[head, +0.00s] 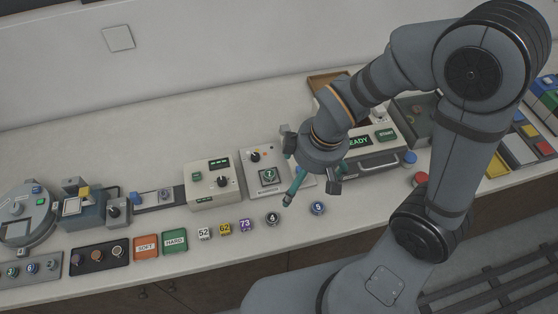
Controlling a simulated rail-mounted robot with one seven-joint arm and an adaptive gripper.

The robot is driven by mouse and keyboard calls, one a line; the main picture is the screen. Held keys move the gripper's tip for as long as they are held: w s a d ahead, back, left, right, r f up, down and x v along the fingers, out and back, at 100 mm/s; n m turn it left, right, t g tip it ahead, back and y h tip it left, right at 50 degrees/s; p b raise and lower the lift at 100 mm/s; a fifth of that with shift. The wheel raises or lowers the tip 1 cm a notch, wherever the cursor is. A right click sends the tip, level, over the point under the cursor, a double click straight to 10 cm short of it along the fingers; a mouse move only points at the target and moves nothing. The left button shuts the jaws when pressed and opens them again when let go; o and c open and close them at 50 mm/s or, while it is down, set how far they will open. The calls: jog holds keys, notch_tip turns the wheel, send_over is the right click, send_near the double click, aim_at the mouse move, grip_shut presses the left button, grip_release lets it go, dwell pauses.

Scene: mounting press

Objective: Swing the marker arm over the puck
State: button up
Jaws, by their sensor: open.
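A puck numbered 7 (268,175) sits in the square nest of a light-grey station (253,190). A teal rod with a dark tip (296,184), seemingly the marker arm, slants down to the right of this puck, apart from it in the picture. Its upper end is hidden by my gripper. My gripper (311,168) is open above the right side of the station, with its fingers spread around the upper part of the teal rod. I cannot tell whether either finger touches it.
Loose pucks 4 (272,219) and 5 (317,208) lie along the counter front, beside number tags (225,229). A control box (213,182) stands left of the station. A machine with a READY display (359,141) stands to the right, partly behind my arm. The back left counter is clear.

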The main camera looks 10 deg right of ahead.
jog(key=shift+c, duration=0.3)
